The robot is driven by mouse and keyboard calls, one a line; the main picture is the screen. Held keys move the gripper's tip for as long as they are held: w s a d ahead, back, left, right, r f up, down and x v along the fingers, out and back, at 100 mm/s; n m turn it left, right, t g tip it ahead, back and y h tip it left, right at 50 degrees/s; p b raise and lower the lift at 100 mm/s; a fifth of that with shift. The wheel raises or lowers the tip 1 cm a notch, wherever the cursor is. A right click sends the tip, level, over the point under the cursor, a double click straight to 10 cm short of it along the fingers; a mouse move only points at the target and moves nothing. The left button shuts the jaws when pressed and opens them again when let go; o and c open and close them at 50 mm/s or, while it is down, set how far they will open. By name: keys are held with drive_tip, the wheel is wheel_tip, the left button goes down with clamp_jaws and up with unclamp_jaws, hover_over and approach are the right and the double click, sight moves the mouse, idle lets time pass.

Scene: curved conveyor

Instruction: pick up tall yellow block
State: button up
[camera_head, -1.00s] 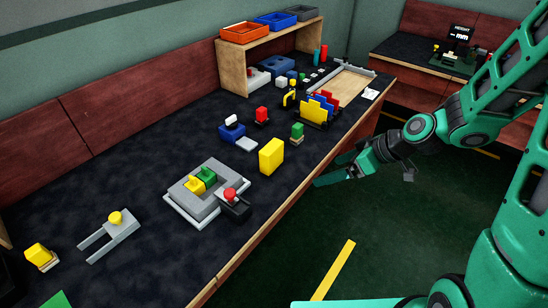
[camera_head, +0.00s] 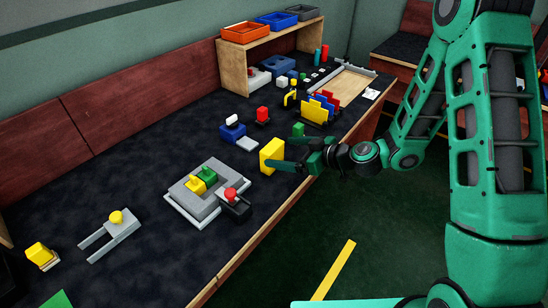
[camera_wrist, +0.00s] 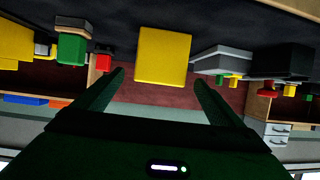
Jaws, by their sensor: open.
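The tall yellow block (camera_head: 272,156) stands upright on the dark bench top, near its front edge. My gripper (camera_head: 281,152) is at its right side in the head view, fingers pointing toward it. In the wrist view the yellow block (camera_wrist: 163,56) is centred ahead of my open fingers (camera_wrist: 158,76), with one finger on each side of its line. The fingers look empty. Whether the tips reach past the block's near face I cannot tell.
A green block (camera_head: 298,129) stands just behind my gripper. A grey fixture (camera_head: 190,210) with yellow and green pieces and a red-topped button (camera_head: 231,195) sit left of the block. Blue and yellow upright plates (camera_head: 320,108) stand farther back. Bench between block and fixture is clear.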

sight(277, 151)
drive_tip(key=shift+x, duration=2.75)
drive_tip(key=c, duration=1.2)
